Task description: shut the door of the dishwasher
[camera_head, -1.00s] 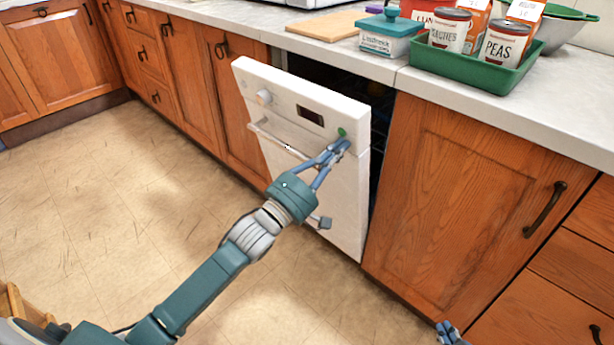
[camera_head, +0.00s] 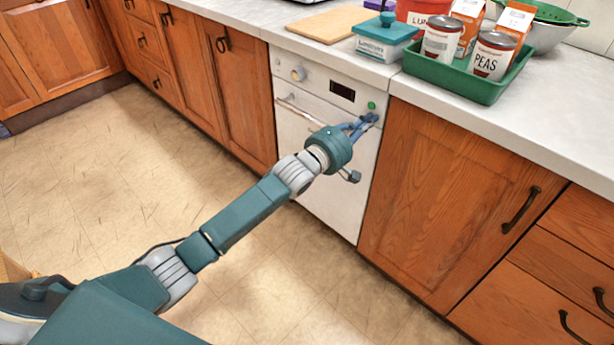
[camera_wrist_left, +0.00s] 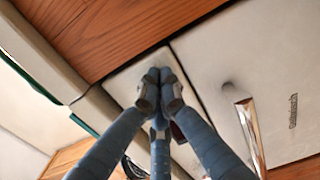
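The white dishwasher door (camera_head: 325,205) stands upright and looks flush with the wooden fronts on both sides. It carries a bar handle (camera_head: 298,111), a knob, a dark display and a green button. My left gripper (camera_head: 366,121) is at the upper right of the door, by the green button. In the left wrist view, its fingertips (camera_wrist_left: 160,80) are together against or very near the pale door panel (camera_wrist_left: 212,70), with nothing between them. Whether they touch the panel is hard to tell. The handle (camera_wrist_left: 249,130) is to their right in that view. My right gripper is out of view.
The countertop (camera_head: 420,88) above holds a green tray (camera_head: 465,82) with cans and cartons, a teal-lidded box (camera_head: 383,40) and a cutting board (camera_head: 325,24). A wooden cabinet (camera_head: 440,200) adjoins on the right. The floor in front is clear.

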